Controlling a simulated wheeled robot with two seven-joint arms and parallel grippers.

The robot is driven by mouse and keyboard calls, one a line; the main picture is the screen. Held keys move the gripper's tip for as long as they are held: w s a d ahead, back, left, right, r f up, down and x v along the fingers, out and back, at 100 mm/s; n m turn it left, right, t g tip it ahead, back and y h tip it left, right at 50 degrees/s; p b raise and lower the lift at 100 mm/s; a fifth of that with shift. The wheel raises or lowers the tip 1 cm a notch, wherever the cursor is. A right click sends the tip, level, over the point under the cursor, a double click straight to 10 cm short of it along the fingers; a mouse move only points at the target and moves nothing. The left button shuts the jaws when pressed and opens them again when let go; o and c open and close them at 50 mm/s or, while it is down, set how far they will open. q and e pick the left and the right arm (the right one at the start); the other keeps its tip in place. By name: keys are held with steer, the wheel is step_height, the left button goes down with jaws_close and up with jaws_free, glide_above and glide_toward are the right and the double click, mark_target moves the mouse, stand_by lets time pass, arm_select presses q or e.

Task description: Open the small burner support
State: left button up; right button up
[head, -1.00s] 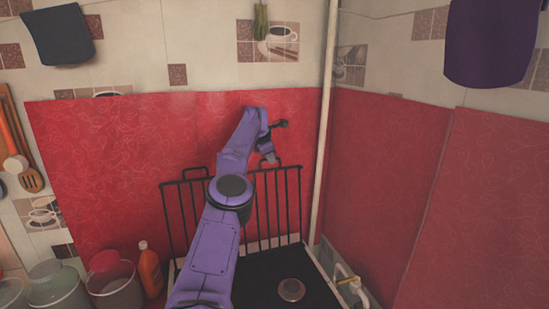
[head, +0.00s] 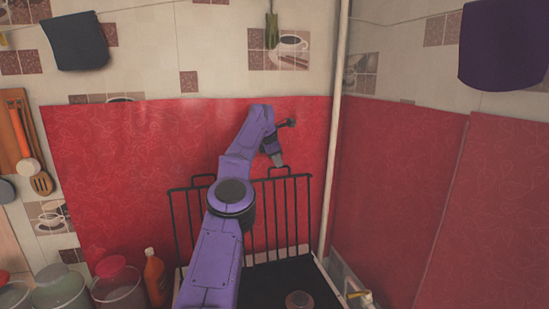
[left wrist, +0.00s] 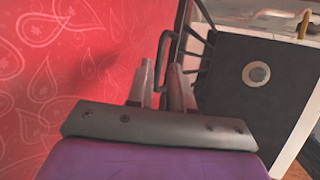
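The burner support is a black wire grate standing upright at the back of the stove. Its right part (head: 290,212) has a small loop handle (head: 285,170) on top. Its left part (head: 183,215) has a similar handle, and my arm hides the middle. My left gripper (head: 278,162) points down at the right handle. In the left wrist view, the gripper's two fingers (left wrist: 162,80) are apart, with the dark handle (left wrist: 163,50) between them. A gap shows, so the grip looks unclosed. My right gripper is out of view.
The black stove top (head: 270,285) has a round burner (head: 299,300). A red oilcloth wall (head: 110,180) is close behind the grate. A white pipe (head: 332,140) rises in the corner. An orange bottle (head: 155,278) and buckets (head: 118,285) stand at left.

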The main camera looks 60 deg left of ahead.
arm_select(q)
steer(key=v, duration=0.6)
steer(key=shift+s+d+r+b, duration=0.15)
steer(key=shift+d+r+b, duration=0.05)
steer(key=shift+r+b, duration=0.15)
